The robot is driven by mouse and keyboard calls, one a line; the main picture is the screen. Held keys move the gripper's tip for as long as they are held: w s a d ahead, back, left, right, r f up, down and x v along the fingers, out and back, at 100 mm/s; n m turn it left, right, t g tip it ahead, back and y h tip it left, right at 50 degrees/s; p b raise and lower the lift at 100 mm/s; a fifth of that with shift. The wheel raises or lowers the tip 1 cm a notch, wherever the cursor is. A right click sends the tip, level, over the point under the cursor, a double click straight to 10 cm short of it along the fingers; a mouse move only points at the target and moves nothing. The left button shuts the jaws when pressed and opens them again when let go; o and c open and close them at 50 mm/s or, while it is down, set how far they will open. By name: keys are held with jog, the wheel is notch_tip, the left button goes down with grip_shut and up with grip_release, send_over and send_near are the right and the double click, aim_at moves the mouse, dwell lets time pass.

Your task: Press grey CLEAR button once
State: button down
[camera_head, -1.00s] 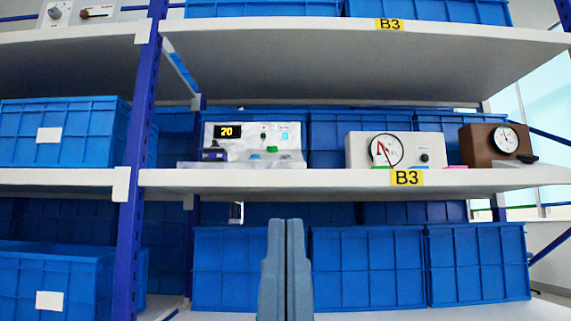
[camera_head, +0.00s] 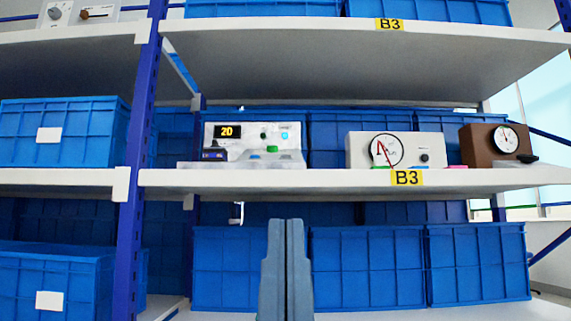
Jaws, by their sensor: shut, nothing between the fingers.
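A white device panel (camera_head: 240,133) stands on the middle shelf, with a display reading about 20. It has a green button (camera_head: 272,149), a small knob, a blue lit spot and a dark part at its lower left. I cannot tell which control is the grey CLEAR button; labels are too small to read. My gripper (camera_head: 285,222) is shut and empty, pointing up at the bottom middle. In the picture it lies below the shelf edge, apart from the panel.
The middle shelf (camera_head: 330,179) carries a white gauge box (camera_head: 355,152) and a brown gauge box (camera_head: 478,145) on the right. Blue bins (camera_head: 368,268) fill the shelf below. A blue upright post (camera_head: 132,220) stands left of the panel.

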jog(key=shift+r, duration=0.15)
notch_tip(320, 180, up, 27)
jog(key=p, duration=2.6)
jog(key=shift+f+p, duration=0.2)
jog(key=shift+p, duration=0.2)
jog(key=shift+w, duration=0.1)
